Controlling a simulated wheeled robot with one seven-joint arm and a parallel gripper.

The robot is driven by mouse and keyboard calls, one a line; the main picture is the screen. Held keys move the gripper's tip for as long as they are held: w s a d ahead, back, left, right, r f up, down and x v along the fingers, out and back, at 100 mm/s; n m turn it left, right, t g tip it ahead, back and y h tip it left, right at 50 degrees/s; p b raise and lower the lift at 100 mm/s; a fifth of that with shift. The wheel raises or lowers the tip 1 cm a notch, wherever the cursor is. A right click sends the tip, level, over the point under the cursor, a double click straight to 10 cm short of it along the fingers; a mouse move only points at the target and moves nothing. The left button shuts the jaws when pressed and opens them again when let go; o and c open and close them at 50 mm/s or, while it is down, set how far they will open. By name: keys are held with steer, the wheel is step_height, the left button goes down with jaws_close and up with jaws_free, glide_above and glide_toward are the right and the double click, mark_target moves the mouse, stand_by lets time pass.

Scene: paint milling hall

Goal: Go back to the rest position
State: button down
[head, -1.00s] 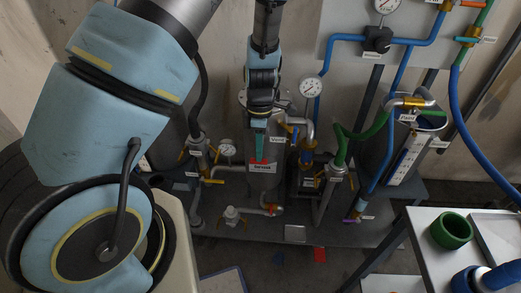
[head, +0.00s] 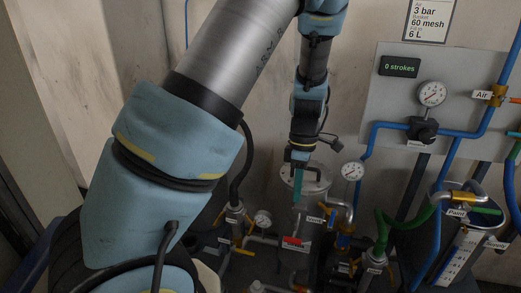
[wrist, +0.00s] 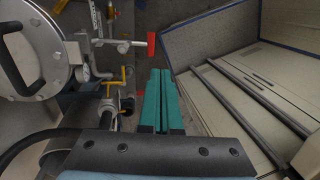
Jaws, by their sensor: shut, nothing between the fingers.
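My gripper (head: 297,198) hangs from my arm near the middle of the head view, pointing down. Its teal fingers are together with nothing between them. In the head view they overlap the front of a steel tank (head: 314,184) with a round lid; the gap in depth is hard to judge. In the wrist view the shut fingers (wrist: 160,85) point away over the floor. The tank's round lid (wrist: 30,50) is at the left there, apart from the fingers. A red valve handle (wrist: 151,46) shows just beyond the fingertips.
Pipes, valves and a pressure gauge (head: 352,171) crowd around the tank. A wall panel (head: 460,75) carries another gauge and a "0 strokes" display (head: 399,67). A paint vessel (head: 455,235) stands at the right. A pale bin with dark bars (wrist: 245,95) fills the right of the wrist view.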

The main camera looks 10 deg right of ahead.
steer(key=a+r+m+t, duration=0.1)
steer(key=a+m, duration=0.3)
steer(key=a, duration=0.4)
steer(key=s+a+r+m+t, duration=0.1)
steer(key=a+r+m, duration=0.3)
steer(key=a, duration=0.4)
steer(key=a+r+m+t+h, duration=0.1)
steer(key=a+r+m, duration=0.2)
steer(key=a+m, duration=0.3)
steer(key=shift+s+a+r, duration=0.2)
steer(key=shift+a, duration=0.95)
steer(key=c, duration=1.5)
jaws_free()
